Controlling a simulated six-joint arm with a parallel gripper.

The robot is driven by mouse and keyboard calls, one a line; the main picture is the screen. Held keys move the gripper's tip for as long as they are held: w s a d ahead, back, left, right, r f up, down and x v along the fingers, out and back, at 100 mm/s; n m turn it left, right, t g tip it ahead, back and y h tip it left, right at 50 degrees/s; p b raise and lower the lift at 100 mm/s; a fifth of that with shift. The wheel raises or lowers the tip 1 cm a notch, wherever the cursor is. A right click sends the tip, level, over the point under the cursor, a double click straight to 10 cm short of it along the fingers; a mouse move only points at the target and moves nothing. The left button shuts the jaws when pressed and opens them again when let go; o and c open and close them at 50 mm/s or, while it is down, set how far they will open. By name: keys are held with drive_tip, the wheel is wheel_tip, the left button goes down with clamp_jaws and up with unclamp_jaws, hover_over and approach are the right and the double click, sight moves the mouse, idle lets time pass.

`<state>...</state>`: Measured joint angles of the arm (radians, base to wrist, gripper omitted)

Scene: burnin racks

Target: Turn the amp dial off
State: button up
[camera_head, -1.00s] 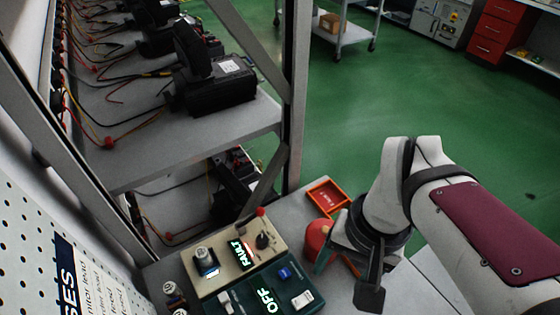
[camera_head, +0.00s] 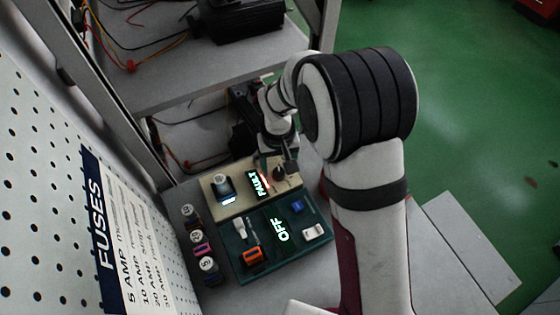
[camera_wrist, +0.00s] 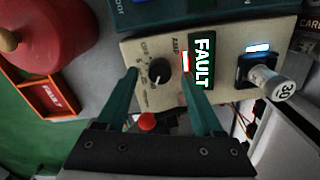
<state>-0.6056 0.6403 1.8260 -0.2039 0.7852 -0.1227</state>
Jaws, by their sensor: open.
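The amp dial (camera_wrist: 159,70) is a small round black knob on a beige panel (camera_wrist: 222,98), with printed marks around it. In the wrist view my gripper (camera_wrist: 160,73) is open, one green finger on each side of the dial. I cannot tell whether the fingers touch it, nor which mark the dial points at. A display (camera_wrist: 204,60) beside it reads FAULT, with a red light at its edge. In the head view my gripper (camera_head: 287,160) hangs over the panel's far right corner, above the dial (camera_head: 279,173).
A dark green panel (camera_head: 262,267) with a lit OFF display (camera_head: 282,230) adjoins in front. A fuse marked 30 (camera_wrist: 271,82) sits in the beige panel. A red knob (camera_wrist: 147,121), a red rounded object (camera_wrist: 62,30) and an orange tray (camera_wrist: 50,95) are nearby. Loose fuses (camera_head: 200,241) stand left.

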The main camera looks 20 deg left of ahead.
drive_tip(key=shift+f, duration=0.6)
clamp_jaws()
